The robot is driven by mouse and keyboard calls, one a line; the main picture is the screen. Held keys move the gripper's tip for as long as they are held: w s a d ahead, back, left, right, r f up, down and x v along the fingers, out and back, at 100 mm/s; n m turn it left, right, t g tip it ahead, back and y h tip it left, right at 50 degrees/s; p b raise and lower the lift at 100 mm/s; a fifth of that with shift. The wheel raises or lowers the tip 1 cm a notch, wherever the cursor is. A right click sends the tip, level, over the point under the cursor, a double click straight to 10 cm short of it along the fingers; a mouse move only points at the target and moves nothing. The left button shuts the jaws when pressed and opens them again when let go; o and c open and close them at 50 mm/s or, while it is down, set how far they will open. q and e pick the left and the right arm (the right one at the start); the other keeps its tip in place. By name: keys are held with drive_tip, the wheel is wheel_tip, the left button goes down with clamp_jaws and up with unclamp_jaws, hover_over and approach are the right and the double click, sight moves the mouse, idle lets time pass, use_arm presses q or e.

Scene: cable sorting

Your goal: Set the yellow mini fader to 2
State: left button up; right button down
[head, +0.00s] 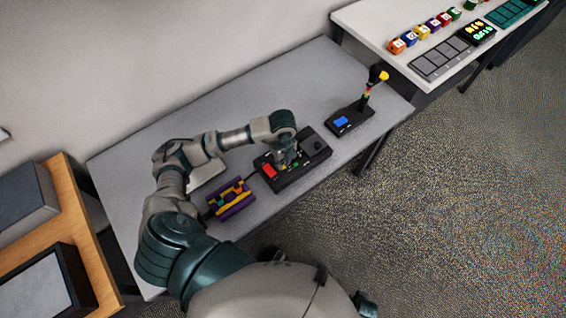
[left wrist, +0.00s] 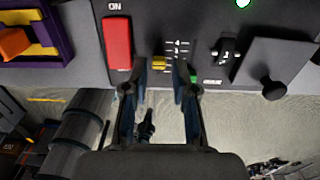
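The black control box (head: 318,148) lies on the grey table, and its panel (left wrist: 205,20) fills the top of the left wrist view. The yellow mini fader (left wrist: 159,62) is a small yellow knob near the low end of a short scale. The marks 4 and 3 are legible above it; the lower marks are hard to read. My left gripper (left wrist: 160,66) is open, with one fingertip on each side of the fader and no clear contact. In the head view my left gripper (head: 287,163) is over the box and hides the fader. My right gripper is not in view.
A red ON switch (left wrist: 117,43) is left of the fader. A green part (left wrist: 193,77), a black knob marked 1 (left wrist: 226,53) and a grey lid (left wrist: 275,60) are to its right. A purple-yellow rack (head: 232,200) and a joystick device (head: 350,120) flank the box.

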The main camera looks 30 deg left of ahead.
sight(283, 165)
use_arm(q)
wheel_tip(283, 165, up, 10)
drive_tip(key=shift+f, duration=0.15)
idle(0.6)
